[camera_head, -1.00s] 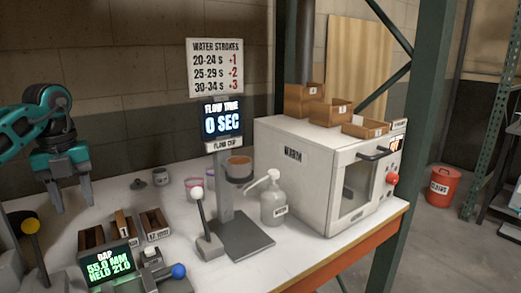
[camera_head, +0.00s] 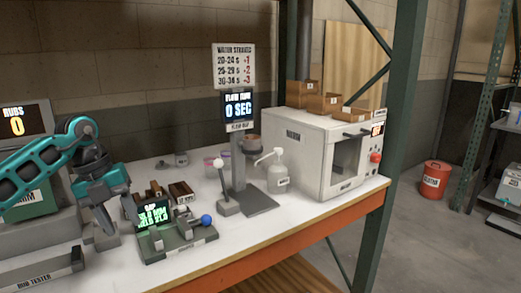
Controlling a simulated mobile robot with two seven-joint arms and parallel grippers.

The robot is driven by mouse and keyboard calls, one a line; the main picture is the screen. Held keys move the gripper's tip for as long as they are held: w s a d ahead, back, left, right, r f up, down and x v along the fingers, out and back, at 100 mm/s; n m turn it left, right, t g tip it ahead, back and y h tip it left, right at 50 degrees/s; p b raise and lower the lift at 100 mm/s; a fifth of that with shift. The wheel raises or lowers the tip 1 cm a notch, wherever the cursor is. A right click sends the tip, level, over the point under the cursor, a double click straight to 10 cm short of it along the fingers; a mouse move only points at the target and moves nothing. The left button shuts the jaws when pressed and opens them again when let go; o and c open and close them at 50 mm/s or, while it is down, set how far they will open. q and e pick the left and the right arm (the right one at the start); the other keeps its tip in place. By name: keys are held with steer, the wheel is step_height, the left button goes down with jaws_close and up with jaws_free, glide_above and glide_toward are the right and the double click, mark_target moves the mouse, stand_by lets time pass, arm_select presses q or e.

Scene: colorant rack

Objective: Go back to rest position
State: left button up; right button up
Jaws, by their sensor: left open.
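My left gripper (camera_head: 113,212) is at the left of the camera_head view, on a teal and dark grey arm that reaches in from the left edge. Its fingers point down, open, with nothing seen between them. It is just left of the gap gauge with the green-lit display (camera_head: 153,214), and partly in front of the equipment behind it. I cannot tell whether the fingertips touch anything. My right gripper is not in view.
The rub tester (camera_head: 45,268) is at the lower left. A red bin (camera_head: 435,180) is on the floor at right.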

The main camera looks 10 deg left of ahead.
arm_select(q)
steer(key=s+d+f+n+t+h, duration=0.1)
steer(key=s+d+f+t+h, duration=0.1)
steer(key=d+h, duration=0.5)
steer(key=s+d+f+n+t+h, duration=0.1)
steer(key=d+f+h, duration=0.15)
steer(key=d, duration=0.85)
steer(key=s+d+f+n+t+h, duration=0.1)
steer(key=s+d+f+t+h, duration=0.1)
steer(key=d+h, duration=0.6)
steer(key=s+a+f+n+t+y, duration=0.25)
steer(key=f+n+t+y, duration=0.35)
steer(key=n, duration=0.4)
steer(key=s+a+f+n+t+y, duration=0.1)
steer(key=a+f+n+t+y, duration=0.3)
steer(key=f+n+y, duration=0.5)
steer(key=s+a+f+n+g+y, duration=0.2)
steer(key=s+f+n+g+y, duration=0.1)
steer(key=s+f, duration=0.5)
steer(key=s+n+g, duration=0.1)
steer(key=s+n, duration=0.1)
steer(key=s, duration=0.1)
steer(key=shift+s+a+f+n, duration=0.25)
steer(key=shift+s+a+n, duration=0.1)
steer(key=shift+s+n, duration=0.05)
